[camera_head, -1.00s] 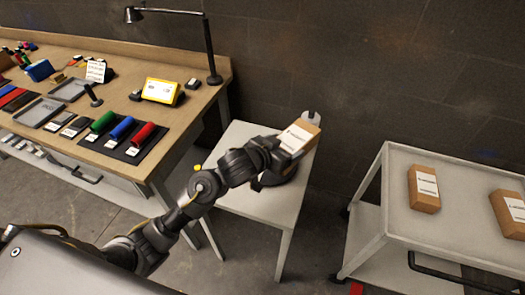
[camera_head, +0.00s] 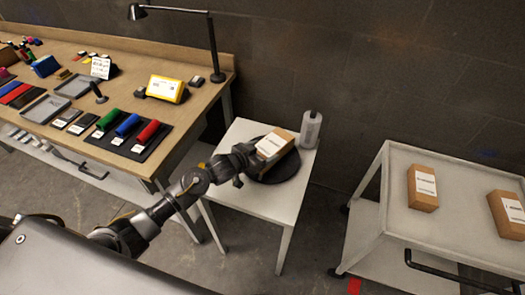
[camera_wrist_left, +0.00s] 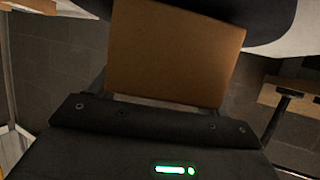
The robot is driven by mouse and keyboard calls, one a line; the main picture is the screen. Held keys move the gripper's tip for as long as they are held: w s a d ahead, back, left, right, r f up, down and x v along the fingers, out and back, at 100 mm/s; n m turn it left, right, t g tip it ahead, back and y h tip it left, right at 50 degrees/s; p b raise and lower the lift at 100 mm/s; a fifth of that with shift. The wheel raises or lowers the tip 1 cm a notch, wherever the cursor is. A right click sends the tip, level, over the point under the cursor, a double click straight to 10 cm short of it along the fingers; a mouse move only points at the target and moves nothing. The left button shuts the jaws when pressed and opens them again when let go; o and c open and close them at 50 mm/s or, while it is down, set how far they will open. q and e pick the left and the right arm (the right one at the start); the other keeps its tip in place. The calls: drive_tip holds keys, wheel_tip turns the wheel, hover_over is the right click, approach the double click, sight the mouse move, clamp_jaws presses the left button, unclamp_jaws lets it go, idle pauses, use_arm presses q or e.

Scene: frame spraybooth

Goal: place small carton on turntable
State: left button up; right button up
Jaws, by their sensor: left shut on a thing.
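The small carton (camera_head: 276,143) is a brown box with a white label. It is held at the end of my left arm, over the dark round turntable (camera_head: 283,171) on the small white table. My left gripper (camera_head: 255,153) is shut on the carton. In the left wrist view the carton (camera_wrist_left: 170,52) fills the top middle, with the dark turntable (camera_wrist_left: 262,18) behind it. I cannot tell whether the carton touches the turntable. My right gripper is out of view.
A trolley (camera_head: 395,218) at right holds two more cartons (camera_head: 423,187). A wooden workbench (camera_head: 190,107) with a lamp, rollers and tools stands at left.

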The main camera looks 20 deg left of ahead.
use_arm(q)
drive_tip(key=shift+f, duration=0.2)
drive_tip(key=shift+f, duration=0.1)
drive_tip(key=o, duration=0.9)
drive_tip(key=shift+f, duration=0.15)
drive_tip(key=o, duration=0.4)
drive_tip(key=shift+s+r, duration=0.1)
drive_tip(key=shift+r, duration=0.15)
drive_tip(key=b+v, duration=0.1)
drive_tip(key=v, duration=1)
drive_tip(key=shift+s+a, duration=0.25)
drive_tip(key=shift+s, duration=0.1)
